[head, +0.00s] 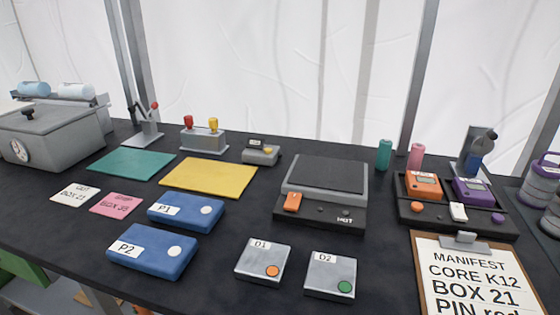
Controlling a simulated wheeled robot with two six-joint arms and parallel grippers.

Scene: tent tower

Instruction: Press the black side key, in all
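No key that is clearly a black side key stands out. A grey device with a dark top plate (325,174) stands mid-table. Its black front panel (325,221) carries an orange block (292,201), small dark round knobs (345,213) and a small label. To its right a black dock (432,217) holds an orange unit (423,186) and a purple unit (472,191). Its front has an orange button (416,206), a white key (458,211) and a purple button (498,218). Neither gripper is in view.
Blue boxes P1 (188,213) and P2 (150,253), grey boxes D1 (262,262) and D2 (330,275), and a manifest clipboard (418,270) lie in front. A teal mat (132,162) and yellow mat (208,178) lie left. Black table (215,285) shows between them.

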